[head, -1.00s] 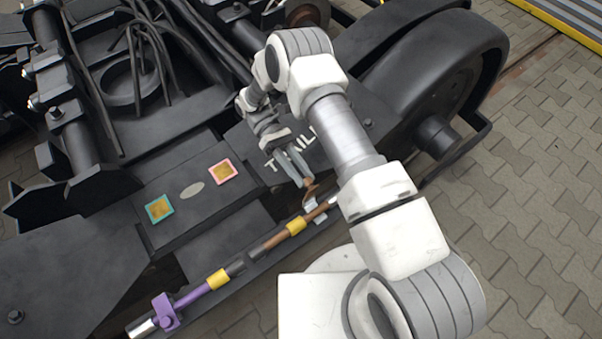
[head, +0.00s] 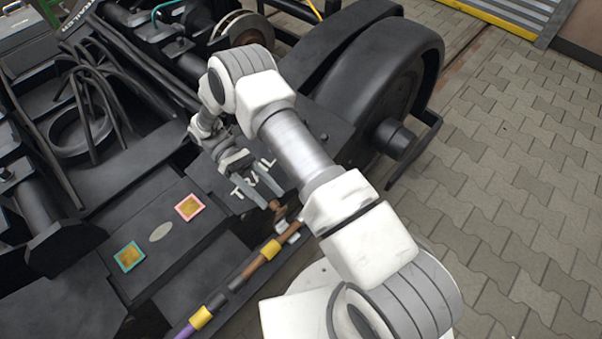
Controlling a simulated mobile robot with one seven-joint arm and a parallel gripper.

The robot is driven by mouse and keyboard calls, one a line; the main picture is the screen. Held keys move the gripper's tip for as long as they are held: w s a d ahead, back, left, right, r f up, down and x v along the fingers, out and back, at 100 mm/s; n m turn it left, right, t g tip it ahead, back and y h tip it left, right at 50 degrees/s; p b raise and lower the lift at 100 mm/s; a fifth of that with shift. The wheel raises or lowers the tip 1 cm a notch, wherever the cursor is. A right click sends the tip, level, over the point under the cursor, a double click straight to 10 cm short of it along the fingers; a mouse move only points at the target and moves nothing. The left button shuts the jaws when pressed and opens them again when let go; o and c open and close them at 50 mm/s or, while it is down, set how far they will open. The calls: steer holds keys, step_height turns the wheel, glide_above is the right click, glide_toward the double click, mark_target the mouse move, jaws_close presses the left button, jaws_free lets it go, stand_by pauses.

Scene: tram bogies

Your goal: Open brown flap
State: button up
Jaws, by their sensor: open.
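The brown flap (head: 278,210) is a small brown piece at the right end of a brown rod (head: 262,260) along the bogie's side. My gripper (head: 274,198) is at this brown piece, with its two grey fingers spread apart. The fingertips are close to the piece; I cannot tell whether they touch it. A small silvery bracket (head: 290,232) sits just below it. My arm covers what lies to the right of the bracket.
A yellow collar (head: 271,249) is on the brown rod, and a purple rod with another yellow collar (head: 201,317) lies lower left. Pink-framed (head: 190,207) and teal-framed (head: 129,257) plates sit on the dark bogie frame. A large black wheel (head: 385,85) stands behind my arm. Paving at right is clear.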

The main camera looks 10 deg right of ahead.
steer(key=s+d+r+p, duration=0.2)
steer(key=d+r+p, duration=0.1)
steer(key=d+r, duration=0.5)
steer(key=shift+s+d+r+p, duration=0.2)
steer(key=shift+d+p, duration=0.2)
steer(key=shift+d, duration=1.35)
steer(key=shift+s, duration=0.1)
